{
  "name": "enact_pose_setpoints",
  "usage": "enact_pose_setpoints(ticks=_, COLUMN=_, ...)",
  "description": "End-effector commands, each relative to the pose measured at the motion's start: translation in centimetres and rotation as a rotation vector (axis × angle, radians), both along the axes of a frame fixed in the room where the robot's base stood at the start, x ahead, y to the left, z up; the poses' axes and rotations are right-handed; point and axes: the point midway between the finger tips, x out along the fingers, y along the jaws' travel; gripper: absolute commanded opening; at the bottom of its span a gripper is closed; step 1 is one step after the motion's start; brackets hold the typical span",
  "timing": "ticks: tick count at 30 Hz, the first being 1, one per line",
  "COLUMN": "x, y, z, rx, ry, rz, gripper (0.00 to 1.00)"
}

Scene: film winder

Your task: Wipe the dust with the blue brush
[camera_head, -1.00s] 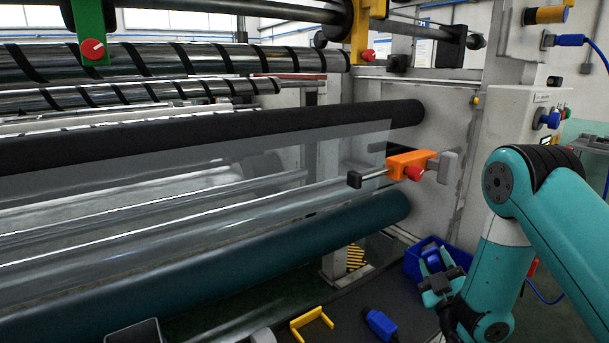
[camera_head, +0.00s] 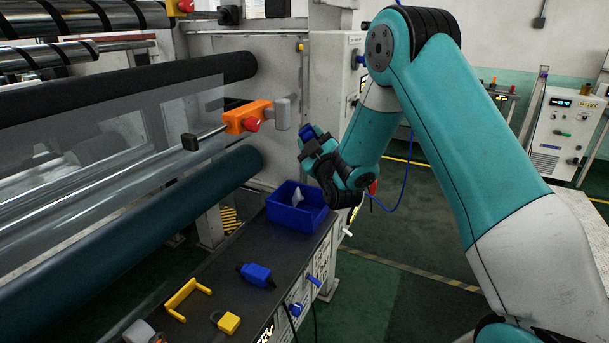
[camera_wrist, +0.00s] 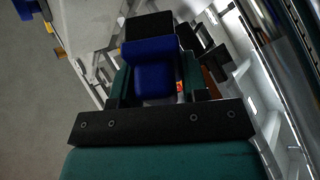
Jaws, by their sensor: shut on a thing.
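My gripper (camera_head: 312,146) is raised in the head view, above and to the right of the blue bin. It is shut on the blue brush (camera_head: 306,131), which looks small and partly covered by the fingers there. In the wrist view the blue brush (camera_wrist: 153,76) sits between the two dark green fingers of my gripper (camera_wrist: 155,88), with a black part beyond the blue body. The brush is in the air and appears apart from the machine. I cannot make out any dust in either view.
The blue bin (camera_head: 275,211) holds something white on the dark bench (camera_head: 225,271). A blue-and-black item (camera_head: 257,274), a yellow bracket (camera_head: 187,297) and a yellow padlock (camera_head: 229,322) lie there. An orange holder (camera_head: 247,116) and rollers (camera_head: 130,229) stand left. Open floor (camera_head: 400,222) is right.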

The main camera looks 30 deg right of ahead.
Motion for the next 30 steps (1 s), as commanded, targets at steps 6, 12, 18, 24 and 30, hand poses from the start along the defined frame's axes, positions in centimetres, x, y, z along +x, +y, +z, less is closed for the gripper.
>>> enact_pose_setpoints(ticks=6, x=1.2, y=-1.8, z=4.5, rx=0.001, ry=-0.003, rz=-0.022, gripper=0.22)
enact_pose_setpoints(ticks=12, x=1.6, y=-1.9, z=6.2, rx=-0.004, ry=-0.002, rz=-0.016, gripper=0.22)
enact_pose_setpoints(ticks=18, x=2.2, y=-1.7, z=9.8, rx=0.001, ry=-0.006, rz=0.000, gripper=0.22)
enact_pose_setpoints(ticks=24, x=2.9, y=1.0, z=14.8, rx=0.000, ry=-0.006, rz=0.071, gripper=0.22)
enact_pose_setpoints(ticks=30, x=3.0, y=5.7, z=21.7, rx=-0.001, ry=-0.010, rz=0.188, gripper=0.22)
